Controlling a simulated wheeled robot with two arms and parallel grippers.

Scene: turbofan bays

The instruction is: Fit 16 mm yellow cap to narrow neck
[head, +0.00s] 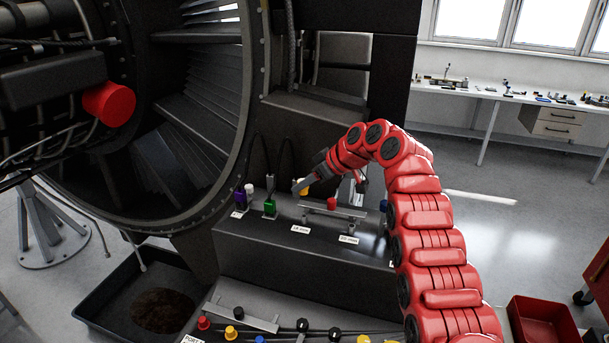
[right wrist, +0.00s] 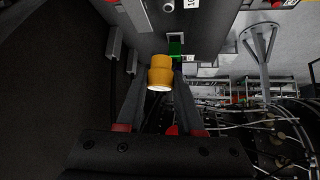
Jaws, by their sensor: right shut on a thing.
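My right gripper (head: 306,184) is shut on a yellow cap (right wrist: 160,72) and holds it above the dark ledge (head: 240,258). In the right wrist view the cap sits between my fingertips (right wrist: 160,80), its pale open end facing the camera. A sliver of yellow shows at the fingers in the head view. On the ledge stand a purple fitting with a white top (head: 250,190), a green fitting (head: 269,207) and a red cap (head: 331,203) by a metal rail. I cannot tell which piece is the narrow neck. My left gripper is not in view.
The front tray holds red (head: 203,323), yellow (head: 231,332) and black (head: 302,325) caps. The large engine ring (head: 245,130) rises at left. A red bin (head: 542,322) stands at lower right.

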